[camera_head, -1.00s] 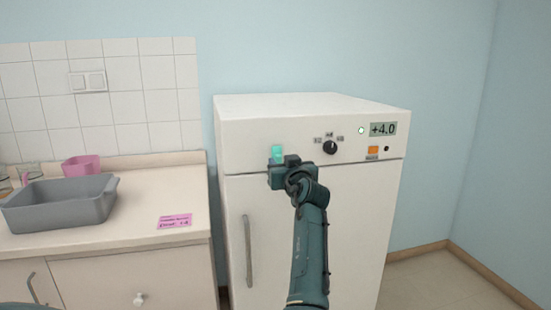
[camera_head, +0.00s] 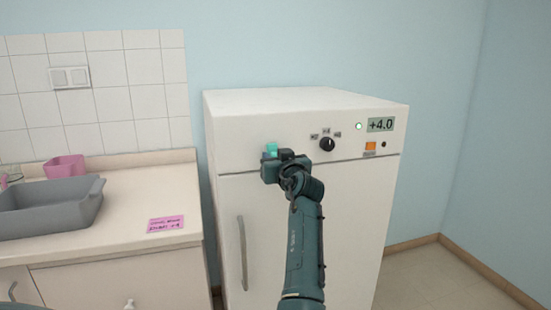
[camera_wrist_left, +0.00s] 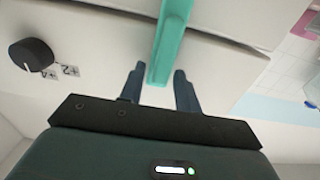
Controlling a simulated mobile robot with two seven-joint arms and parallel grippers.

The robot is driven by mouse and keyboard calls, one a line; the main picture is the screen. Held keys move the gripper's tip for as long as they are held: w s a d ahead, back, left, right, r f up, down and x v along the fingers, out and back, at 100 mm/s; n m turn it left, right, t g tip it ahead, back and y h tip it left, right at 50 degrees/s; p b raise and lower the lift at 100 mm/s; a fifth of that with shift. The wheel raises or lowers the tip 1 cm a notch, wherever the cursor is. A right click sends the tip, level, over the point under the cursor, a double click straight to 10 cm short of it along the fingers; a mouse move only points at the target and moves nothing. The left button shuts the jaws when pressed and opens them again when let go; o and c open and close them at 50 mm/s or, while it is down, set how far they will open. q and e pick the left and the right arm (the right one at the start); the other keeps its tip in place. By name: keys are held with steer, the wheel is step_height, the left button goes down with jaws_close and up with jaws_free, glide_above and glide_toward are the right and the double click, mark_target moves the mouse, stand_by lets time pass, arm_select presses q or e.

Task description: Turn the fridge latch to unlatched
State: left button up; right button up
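The white fridge (camera_head: 300,230) stands against the wall, its door shut and a long handle on the door's left side. The teal latch (camera_head: 271,149) is on the upper front, near the seam between panel and door; my left gripper partly hides it. My left gripper (camera_head: 270,158) is right in front of the latch. In the left wrist view, the teal latch (camera_wrist_left: 170,40) reaches down between the two fingers of the left gripper (camera_wrist_left: 160,80). The fingers are apart, with a narrow gap visible on each side of the latch. My right gripper is not in view.
A black dial (camera_head: 327,144), an orange switch (camera_head: 370,146) and a +4.0 display (camera_head: 381,125) are on the fridge panel. To the left, a counter (camera_head: 110,225) holds a grey basin (camera_head: 45,212), a pink container (camera_head: 65,166) and a pink label (camera_head: 166,224).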

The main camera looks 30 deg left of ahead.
arm_select(q)
steer(key=c, duration=0.6)
